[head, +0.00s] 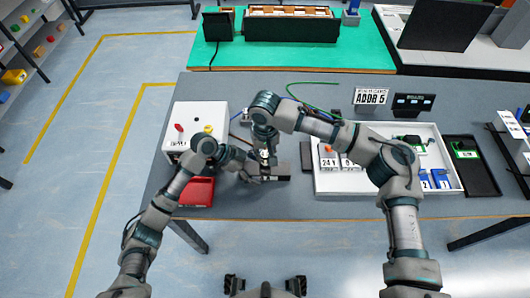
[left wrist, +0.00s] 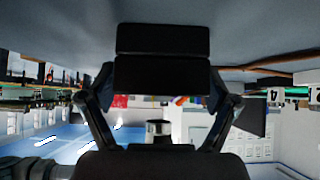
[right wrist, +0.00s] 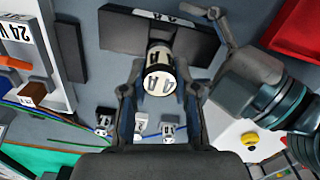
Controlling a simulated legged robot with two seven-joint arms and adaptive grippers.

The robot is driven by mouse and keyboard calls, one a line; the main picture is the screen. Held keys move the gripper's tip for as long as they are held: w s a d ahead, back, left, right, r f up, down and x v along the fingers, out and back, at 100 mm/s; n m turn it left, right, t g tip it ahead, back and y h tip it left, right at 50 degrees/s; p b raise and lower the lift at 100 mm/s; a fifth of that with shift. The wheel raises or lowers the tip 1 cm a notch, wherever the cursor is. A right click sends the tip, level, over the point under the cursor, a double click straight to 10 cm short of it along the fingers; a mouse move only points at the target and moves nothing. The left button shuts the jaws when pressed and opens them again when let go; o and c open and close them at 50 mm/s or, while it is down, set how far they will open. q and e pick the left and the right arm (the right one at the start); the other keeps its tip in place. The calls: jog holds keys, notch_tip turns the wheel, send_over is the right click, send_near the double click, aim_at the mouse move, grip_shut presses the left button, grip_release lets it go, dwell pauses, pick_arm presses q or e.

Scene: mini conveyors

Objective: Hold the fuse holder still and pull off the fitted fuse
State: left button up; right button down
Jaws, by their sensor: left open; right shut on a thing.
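The fuse holder is a dark block with a white label strip (head: 272,178) lying on the grey table; it also shows in the right wrist view (right wrist: 122,27) and the left wrist view (left wrist: 162,40). The fuse, a short cylinder with a white "4A" top (right wrist: 159,80), stands at the middle of the holder. My right gripper (head: 264,150) is above it, shut on the fuse. My left gripper (head: 253,173) is low at the holder's left end, open, with its fingers on either side of the dark block.
A red bin (head: 195,192) and a white box with red and yellow buttons (head: 185,116) stand to the left. A white tray (head: 370,186) labelled "24 V" lies to the right. A narrow dark block (head: 306,157) stands between. Cables and small connectors (right wrist: 167,130) lie behind.

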pick_arm(q)
jog(key=shift+a+r, duration=0.1)
jog(key=v, duration=1.1)
jog(key=shift+a+r, duration=0.2)
jog(key=shift+a, duration=0.15)
jog(key=shift+w, duration=0.1)
